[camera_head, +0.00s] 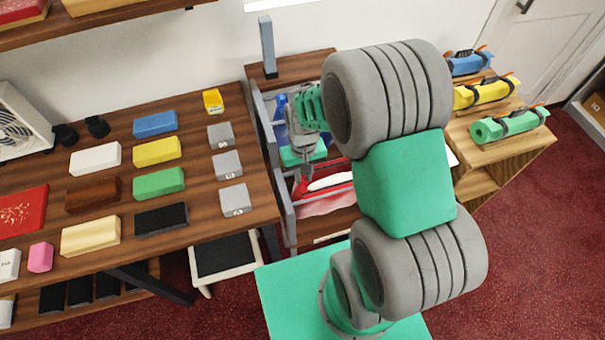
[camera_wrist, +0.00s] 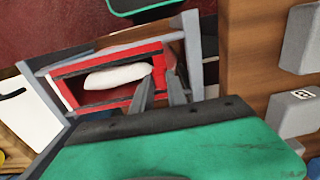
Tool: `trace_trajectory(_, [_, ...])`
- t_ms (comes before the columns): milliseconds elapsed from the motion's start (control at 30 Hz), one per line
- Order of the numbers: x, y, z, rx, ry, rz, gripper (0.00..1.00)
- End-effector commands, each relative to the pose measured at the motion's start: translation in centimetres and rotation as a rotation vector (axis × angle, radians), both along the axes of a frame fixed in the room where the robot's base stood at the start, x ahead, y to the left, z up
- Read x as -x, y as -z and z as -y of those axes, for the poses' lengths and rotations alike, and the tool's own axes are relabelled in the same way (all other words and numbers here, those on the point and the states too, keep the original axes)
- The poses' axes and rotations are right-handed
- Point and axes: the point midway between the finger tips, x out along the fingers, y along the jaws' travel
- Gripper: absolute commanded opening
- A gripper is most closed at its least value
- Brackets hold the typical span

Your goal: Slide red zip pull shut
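A red pouch (camera_wrist: 84,97) with dark strips along its long edges lies in a grey-railed frame in the wrist view. Its mouth gapes, and a white rounded item (camera_wrist: 117,76) shows inside. In the head view the red pouch (camera_head: 335,202) is partly covered by my arm. My gripper (camera_wrist: 161,86) points down at one end of the pouch, its two grey fingers apart with a gap between them. A dark red piece (camera_wrist: 171,58) shows just beyond the fingertips; I cannot tell whether it is the zip pull. Contact is not clear.
Grey rails (camera_head: 285,205) border the pouch's bay, and a grey post (camera_head: 267,47) stands behind. The wooden counter (camera_head: 245,212) at left holds several coloured blocks. Rolled blue, yellow and green bundles (camera_head: 510,125) lie on shelves at right.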

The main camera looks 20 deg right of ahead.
Motion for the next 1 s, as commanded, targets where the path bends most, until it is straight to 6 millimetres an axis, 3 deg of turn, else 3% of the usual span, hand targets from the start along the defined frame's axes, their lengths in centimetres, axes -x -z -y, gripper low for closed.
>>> trace_trajectory(200, [0.0,-0.02,0.01,0.0,0.0,0.0,0.0])
trace_trajectory(1000, [-0.01,-0.06,0.0,0.0,0.0,0.0,0.0])
